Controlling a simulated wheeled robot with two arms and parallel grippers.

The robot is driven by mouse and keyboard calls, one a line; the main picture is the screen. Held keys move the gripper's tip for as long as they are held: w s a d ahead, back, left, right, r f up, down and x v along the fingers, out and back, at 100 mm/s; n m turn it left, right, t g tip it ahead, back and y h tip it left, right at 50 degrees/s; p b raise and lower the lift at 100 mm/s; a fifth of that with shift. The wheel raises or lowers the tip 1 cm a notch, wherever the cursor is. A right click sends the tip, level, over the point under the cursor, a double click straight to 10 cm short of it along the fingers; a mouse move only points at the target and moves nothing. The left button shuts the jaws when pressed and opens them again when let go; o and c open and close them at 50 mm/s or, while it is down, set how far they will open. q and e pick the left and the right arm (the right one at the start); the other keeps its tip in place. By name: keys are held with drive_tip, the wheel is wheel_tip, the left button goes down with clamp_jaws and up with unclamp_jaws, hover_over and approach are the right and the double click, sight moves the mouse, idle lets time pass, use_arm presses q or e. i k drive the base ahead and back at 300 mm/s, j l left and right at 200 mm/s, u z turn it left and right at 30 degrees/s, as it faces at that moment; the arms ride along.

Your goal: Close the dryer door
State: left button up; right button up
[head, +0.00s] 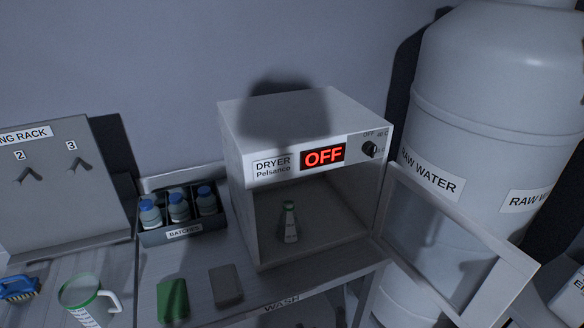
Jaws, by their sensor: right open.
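The dryer (250,120) is a white box on the bench, with its display reading OFF. Its door (458,235), a pale frame with a see-through panel, is hinged at the dryer's right side and stands wide open, swung out to the right and toward me. A small bottle with a green cap (290,224) stands upright inside the chamber. A small dark piece at the bottom edge near the door's lower corner may be my right gripper (506,322); most of it is out of frame. It seems apart from the door. My left gripper is not in view.
A large raw water tank (490,110) stands close behind the open door. A batches crate (150,237) with blue-capped bottles is left of the dryer.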

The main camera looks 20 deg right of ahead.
sight(513, 269)
drive_tip(key=k+l+z, duration=0.1)
drive_tip(key=k+l, duration=0.8)
drive_tip(key=k, duration=0.05)
